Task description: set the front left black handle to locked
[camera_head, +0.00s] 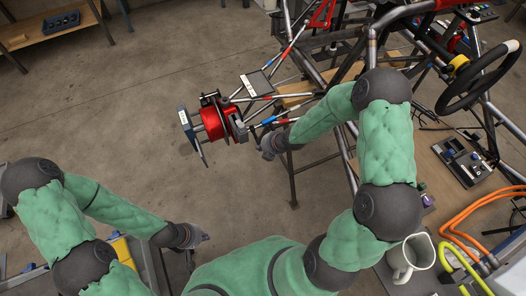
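The tube chassis (373,48) fills the upper right. At its left corner sits a red drum-shaped hub (213,124) with a grey plate (187,130) on its left side. Small black parts (209,99) sit on top of the hub; I cannot tell which is the black handle or how it is set. My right gripper (264,150) is just below and right of the hub, apparently apart from it; its fingers are too small to read. My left gripper (202,240) hangs low at the bottom, far from the hub, its fingers unclear.
Red and blue-marked rods (262,97) run from the hub to the chassis. A steering wheel (478,77) is at right. A panel with switches (462,160), orange hoses (470,210) and a white jug (408,258) are at lower right. The floor left of the hub is clear.

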